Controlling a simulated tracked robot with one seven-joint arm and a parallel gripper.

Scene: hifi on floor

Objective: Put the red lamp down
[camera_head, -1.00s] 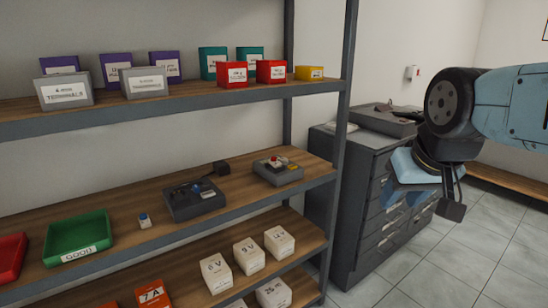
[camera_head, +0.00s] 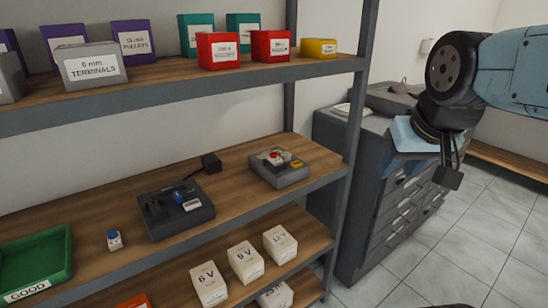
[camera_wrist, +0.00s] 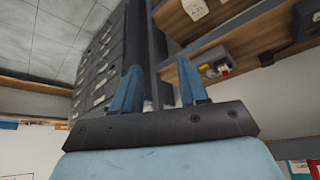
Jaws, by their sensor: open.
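A small red part (camera_head: 274,155), which looks like the red lamp, sits on top of a dark grey box (camera_head: 280,175) at the right end of the middle shelf. A yellow piece (camera_head: 297,164) is beside it on the same box. The box also shows in the wrist view (camera_wrist: 214,69), with the red part (camera_wrist: 225,71) on it. My gripper (camera_head: 452,172) hangs to the right of the shelving, in front of the drawer cabinet and well apart from the box. In the wrist view its two blue fingers (camera_wrist: 157,88) are spread with nothing between them.
Left on the middle shelf (camera_head: 235,208) are a dark box with a blue lamp (camera_head: 177,209), a small blue-topped piece (camera_head: 114,240) and a green tray (camera_head: 70,262). White boxes (camera_head: 246,262) stand below. A grey drawer cabinet (camera_head: 385,205) adjoins the rack; the tiled floor at right is clear.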

